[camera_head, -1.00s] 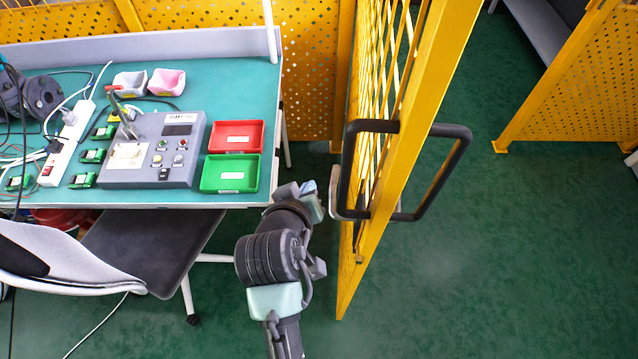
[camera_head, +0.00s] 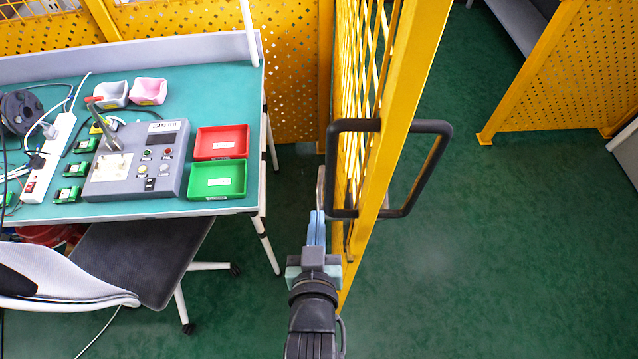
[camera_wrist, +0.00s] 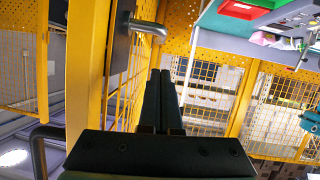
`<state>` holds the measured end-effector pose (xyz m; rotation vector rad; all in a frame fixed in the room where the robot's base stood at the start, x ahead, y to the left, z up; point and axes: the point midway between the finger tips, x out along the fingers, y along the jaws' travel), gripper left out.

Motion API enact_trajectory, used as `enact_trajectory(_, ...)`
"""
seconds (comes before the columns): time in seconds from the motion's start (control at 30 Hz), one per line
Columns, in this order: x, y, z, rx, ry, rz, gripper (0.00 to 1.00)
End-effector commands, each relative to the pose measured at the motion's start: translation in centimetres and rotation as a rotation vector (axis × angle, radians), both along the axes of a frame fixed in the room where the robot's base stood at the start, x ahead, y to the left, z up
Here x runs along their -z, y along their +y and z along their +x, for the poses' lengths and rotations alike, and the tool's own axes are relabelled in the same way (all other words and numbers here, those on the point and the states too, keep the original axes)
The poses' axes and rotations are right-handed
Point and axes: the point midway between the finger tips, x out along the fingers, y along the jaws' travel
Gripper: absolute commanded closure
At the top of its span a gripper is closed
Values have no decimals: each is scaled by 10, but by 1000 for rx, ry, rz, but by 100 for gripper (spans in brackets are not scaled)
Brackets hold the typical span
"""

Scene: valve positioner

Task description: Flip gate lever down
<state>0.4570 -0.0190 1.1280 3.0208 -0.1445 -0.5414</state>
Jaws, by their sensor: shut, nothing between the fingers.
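The yellow gate (camera_head: 388,130) stands nearly edge-on right of the workbench, with a black pull handle (camera_head: 428,128). The gate lever (camera_wrist: 148,27) is a silver bar on a dark plate on the gate frame. In the wrist view it sticks out sideways to the right, roughly level in the picture. In the head view only a small grey part (camera_head: 321,185) shows beside the gate's left face. My gripper (camera_head: 316,214) is shut and empty, just left of the gate. In the wrist view its fingertips (camera_wrist: 160,75) lie below the lever, apart from it in the picture.
The workbench (camera_head: 225,75) at left holds a grey control box (camera_head: 165,180), a red tray (camera_head: 221,142) and a green tray (camera_head: 217,180). An office chair (camera_head: 140,255) stands in front of it. Green floor right of the gate is clear.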

Motion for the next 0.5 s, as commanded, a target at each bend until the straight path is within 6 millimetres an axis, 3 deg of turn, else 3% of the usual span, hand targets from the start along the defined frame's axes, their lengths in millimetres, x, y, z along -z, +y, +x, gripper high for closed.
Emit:
enact_trajectory(0.27,1,-1,8,0,-1,-1,100)
enact_trajectory(0.5,11,-5,39,1,0,-1,100)
